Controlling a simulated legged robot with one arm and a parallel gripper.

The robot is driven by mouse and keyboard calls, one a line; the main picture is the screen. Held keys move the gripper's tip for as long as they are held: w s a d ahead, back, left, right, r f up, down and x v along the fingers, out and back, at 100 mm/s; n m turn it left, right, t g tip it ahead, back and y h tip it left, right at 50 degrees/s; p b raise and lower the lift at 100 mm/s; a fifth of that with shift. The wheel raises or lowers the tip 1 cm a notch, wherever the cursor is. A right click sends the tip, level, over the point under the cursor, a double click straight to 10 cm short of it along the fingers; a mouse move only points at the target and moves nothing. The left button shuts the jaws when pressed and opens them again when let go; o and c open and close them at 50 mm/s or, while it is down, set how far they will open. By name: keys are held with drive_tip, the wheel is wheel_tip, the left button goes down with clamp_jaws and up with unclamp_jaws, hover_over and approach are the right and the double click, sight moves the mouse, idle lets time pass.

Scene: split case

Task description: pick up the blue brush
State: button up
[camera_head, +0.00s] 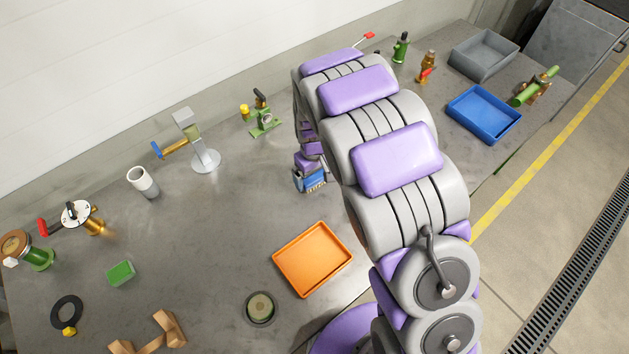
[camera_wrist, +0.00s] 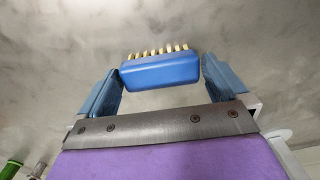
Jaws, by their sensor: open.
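The blue brush (camera_wrist: 160,72) has a rounded blue body and a row of pale bristles along its far side in the wrist view. It lies between the tips of my gripper's two blue fingers. My gripper (camera_wrist: 162,78) is open, with a finger on each side of the brush and a narrow gap or light contact at the ends; I cannot tell which. In the head view my gripper (camera_head: 311,180) is low over the grey table, left of the purple and grey arm. The brush cannot be told apart from the blue fingers there.
The grey table (camera_head: 225,220) is clear around my gripper. An orange tray (camera_head: 312,260) lies nearer the front. A metal stand with a blue-ended handle (camera_head: 205,160) and a green valve (camera_head: 265,122) are to the left. A blue tray (camera_head: 484,114) and grey bin (camera_head: 483,54) are at right.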

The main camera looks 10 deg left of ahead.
drive_tip(key=shift+f, duration=0.85)
drive_tip(key=shift+r, duration=0.1)
drive_tip(key=c, duration=0.8)
drive_tip(key=shift+r, duration=0.1)
wheel_tip(320, 180, up, 3)
drive_tip(key=shift+r+p, duration=0.15)
drive_tip(key=shift+p, duration=0.4)
drive_tip(key=shift+s+d+r, duration=0.1)
drive_tip(key=shift+s+r, duration=0.1)
drive_tip(key=shift+s, duration=0.05)
drive_tip(key=s+d+p, duration=0.1)
drive_tip(key=s+d, duration=0.1)
drive_tip(key=s, duration=0.2)
drive_tip(key=s+d, duration=0.2)
drive_tip(key=s, duration=0.3)
drive_tip(key=s+d+r+p, duration=0.1)
drive_tip(key=s+d, duration=0.1)
drive_tip(key=s, duration=0.3)
drive_tip(key=shift+d+r+p, duration=0.1)
drive_tip(key=shift+d+p, duration=0.2)
drive_tip(key=shift+d, duration=0.05)
